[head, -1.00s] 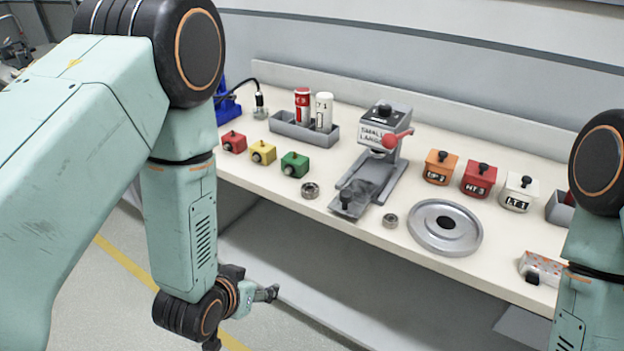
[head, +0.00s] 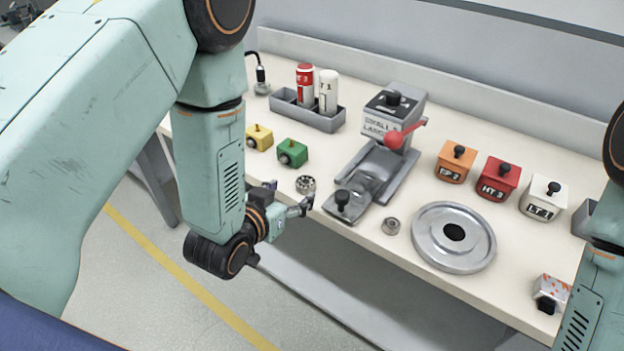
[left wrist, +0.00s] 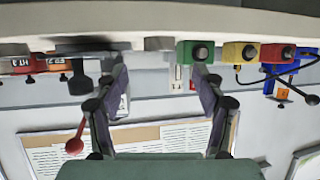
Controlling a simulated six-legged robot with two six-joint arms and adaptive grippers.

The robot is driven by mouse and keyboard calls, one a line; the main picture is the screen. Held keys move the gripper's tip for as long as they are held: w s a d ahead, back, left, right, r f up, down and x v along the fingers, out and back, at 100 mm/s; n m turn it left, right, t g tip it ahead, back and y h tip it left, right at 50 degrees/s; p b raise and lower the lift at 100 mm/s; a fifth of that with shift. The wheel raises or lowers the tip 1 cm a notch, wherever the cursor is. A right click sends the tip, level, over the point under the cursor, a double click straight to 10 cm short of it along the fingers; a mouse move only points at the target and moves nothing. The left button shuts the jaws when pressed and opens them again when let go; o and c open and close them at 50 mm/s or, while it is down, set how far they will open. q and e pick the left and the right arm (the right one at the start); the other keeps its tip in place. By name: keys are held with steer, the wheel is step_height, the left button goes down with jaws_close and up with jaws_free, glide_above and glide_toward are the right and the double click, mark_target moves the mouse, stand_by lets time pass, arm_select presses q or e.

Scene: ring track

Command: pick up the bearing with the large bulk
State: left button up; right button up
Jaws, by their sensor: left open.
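The larger bearing (head: 306,184), a metal ring, lies near the front edge of the bench, right of the green box. A smaller bearing (head: 391,226) lies further right, beside the press. My left gripper (head: 291,195) is open and empty at the bench's front edge, just left of and in front of the larger bearing, not around it. In the upside-down left wrist view, the larger bearing (left wrist: 158,43) shows small and edge-on, between the directions of the two spread fingers (left wrist: 159,75). My right gripper is out of view.
The press (head: 385,135) with a red knob stands right of the larger bearing. Green (head: 292,152) and yellow (head: 259,137) boxes stand to its left. A grey round plate (head: 453,237) and several labelled boxes are further right. A grey tray (head: 322,121) with two cylinders is behind.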

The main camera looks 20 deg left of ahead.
mark_target(306, 183)
arm_select(q)
steer(key=x, duration=0.6)
steer(key=shift+d+f, duration=0.15)
steer(key=shift+d, duration=0.05)
steer(key=shift+a, duration=0.25)
steer(key=shift+w+d, duration=0.15)
steer(key=shift+w, duration=0.05)
steer(key=shift+w+d+f, duration=0.1)
steer(key=shift+w+d, duration=0.05)
steer(key=shift+w, duration=0.15)
steer(key=shift+c, duration=1.2)
steer(key=shift+s+a, duration=0.25)
steer(key=shift+s, duration=0.1)
steer(key=c, duration=0.4)
steer(key=shift+c, duration=0.9)
steer(key=shift+w+d, duration=0.2)
steer(key=c, duration=0.4)
steer(key=shift+s+a, duration=0.1)
steer(key=shift+c, duration=0.6)
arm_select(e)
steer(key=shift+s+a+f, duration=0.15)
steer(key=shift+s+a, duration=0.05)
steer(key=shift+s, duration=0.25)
